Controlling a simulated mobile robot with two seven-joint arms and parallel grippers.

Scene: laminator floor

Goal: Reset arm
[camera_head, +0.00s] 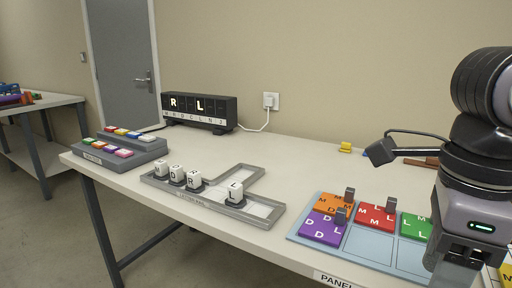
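My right gripper (456,264) hangs down at the right edge, on the arm that comes in from the right. It is over or in front of the right part of the blue panel tray (368,244). Its fingertips are cut off or too dark to tell whether they are open or shut. My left arm and gripper are not in view.
The panel tray holds orange (333,206), purple (323,229), red (375,217) and green (416,228) lettered tiles. A stepped rack (118,149) with coloured pieces stands at left, a black letter display (199,111) behind. The table (290,160) is clear in the middle.

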